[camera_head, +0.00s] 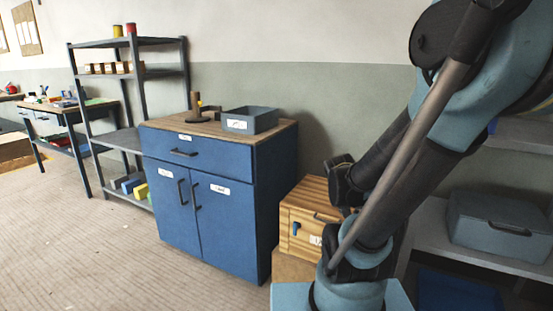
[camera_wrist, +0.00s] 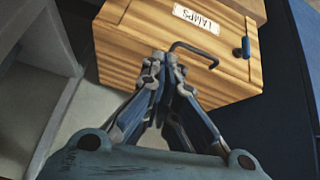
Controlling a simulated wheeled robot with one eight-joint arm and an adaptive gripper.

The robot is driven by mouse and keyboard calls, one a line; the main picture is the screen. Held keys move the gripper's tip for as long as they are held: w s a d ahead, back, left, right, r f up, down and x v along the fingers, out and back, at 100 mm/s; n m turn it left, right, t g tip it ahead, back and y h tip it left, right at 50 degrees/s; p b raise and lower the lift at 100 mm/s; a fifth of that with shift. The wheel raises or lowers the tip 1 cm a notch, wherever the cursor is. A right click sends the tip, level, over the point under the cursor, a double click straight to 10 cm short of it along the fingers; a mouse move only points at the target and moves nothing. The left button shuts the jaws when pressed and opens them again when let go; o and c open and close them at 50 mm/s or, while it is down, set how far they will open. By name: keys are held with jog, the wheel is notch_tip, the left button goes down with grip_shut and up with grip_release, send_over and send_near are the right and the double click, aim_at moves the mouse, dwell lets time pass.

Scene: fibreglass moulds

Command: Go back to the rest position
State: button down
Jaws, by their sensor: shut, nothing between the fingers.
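My gripper (camera_wrist: 165,62) shows in the wrist view with its fingers together and nothing between them. It is in front of a wooden box (camera_wrist: 125,65) with a "LAMPS" label, a dark handle (camera_wrist: 195,52) and a blue latch (camera_wrist: 243,47). The fingertips overlap the box front in the picture, close to the handle; I cannot tell whether they touch it. In the head view the wooden box (camera_head: 303,228) stands right of the blue cabinet, partly hidden by my arm. The gripper's fingers cannot be made out there.
A blue cabinet (camera_head: 225,210) with a grey tray (camera_head: 250,119) on top stands left of the box. A shelf rack (camera_head: 128,75) and a workbench (camera_head: 70,112) are farther left. A grey case (camera_head: 500,228) sits on a shelf at right. The floor (camera_head: 90,245) at left is clear.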

jog(key=s+a+r+n+g+y, duration=0.1)
jog(key=s+a+n+g+y, duration=0.2)
jog(key=s, duration=0.9)
jog(key=a+n+g, duration=0.1)
jog(key=a, duration=0.2)
jog(key=shift+s+r, duration=0.15)
jog(key=shift+r, duration=0.2)
jog(key=shift+w+f, duration=0.25)
jog(key=shift+w, duration=0.2)
jog(key=c, duration=2.3)
grip_release()
